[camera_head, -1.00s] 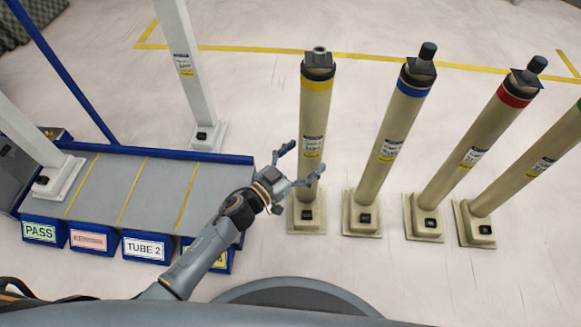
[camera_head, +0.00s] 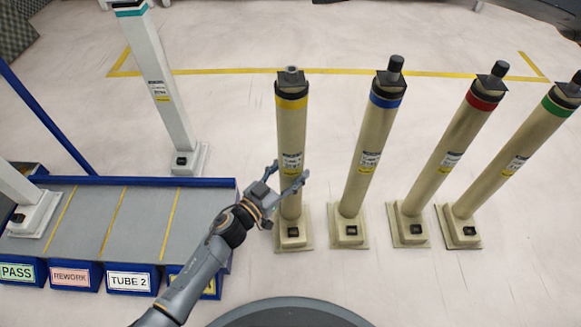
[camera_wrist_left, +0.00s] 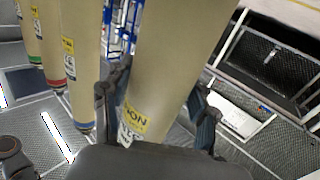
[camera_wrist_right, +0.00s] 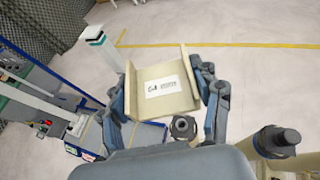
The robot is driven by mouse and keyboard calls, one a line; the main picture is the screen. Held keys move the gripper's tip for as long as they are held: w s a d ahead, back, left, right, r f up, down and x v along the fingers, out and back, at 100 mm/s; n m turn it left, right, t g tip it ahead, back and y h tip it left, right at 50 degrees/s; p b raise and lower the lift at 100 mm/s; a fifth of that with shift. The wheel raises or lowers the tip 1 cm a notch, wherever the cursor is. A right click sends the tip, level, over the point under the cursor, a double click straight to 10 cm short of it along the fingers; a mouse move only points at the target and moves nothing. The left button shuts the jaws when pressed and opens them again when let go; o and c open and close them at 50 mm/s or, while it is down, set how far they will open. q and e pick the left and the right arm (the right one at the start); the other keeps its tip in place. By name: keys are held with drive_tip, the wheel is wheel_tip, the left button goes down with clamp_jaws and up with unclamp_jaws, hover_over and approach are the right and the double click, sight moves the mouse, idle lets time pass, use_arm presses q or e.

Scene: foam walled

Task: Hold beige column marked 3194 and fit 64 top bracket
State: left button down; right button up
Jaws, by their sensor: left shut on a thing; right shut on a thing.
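The beige column with a yellow band (camera_head: 291,125) stands upright on its square base in the head view, with a short grey stub on top. Its label is too small to read. My left gripper (camera_head: 290,174) is shut around its lower part. The left wrist view shows the column shaft (camera_wrist_left: 175,50) between the fingers (camera_wrist_left: 160,108). My right gripper (camera_wrist_right: 168,98) is shut on a beige U-shaped bracket (camera_wrist_right: 153,73) with a white label, in the right wrist view. The column's top stub (camera_wrist_right: 183,127) shows just below the bracket there. The head view does not show the right gripper.
Similar columns with blue (camera_head: 378,120), red (camera_head: 455,145) and green bands stand to the right. A blue-edged rack (camera_head: 110,215) with labelled bins lies at left. White posts (camera_head: 160,85) stand at the rack. Clear floor lies behind the columns.

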drive_tip(key=shift+s+d+f+n+g+y, duration=0.1)
drive_tip(key=shift+f+n+g+y, duration=0.95)
drive_tip(key=shift+f+n+y, duration=0.45)
drive_tip(key=shift+d+f+n+g+y, duration=0.1)
drive_tip(key=shift+f+n+g+y, duration=0.95)
drive_tip(key=shift+f+n+y, duration=0.4)
drive_tip(key=shift+r, duration=0.2)
hover_over(293, 80)
drive_tip(key=shift+w+f, duration=0.25)
drive_tip(key=shift+f, duration=1.2)
drive_tip(key=shift+w+f, duration=0.2)
drive_tip(key=shift+f, duration=1.25)
drive_tip(key=shift+f, duration=1.5)
drive_tip(key=o, duration=1.3)
drive_tip(key=shift+f, duration=0.1)
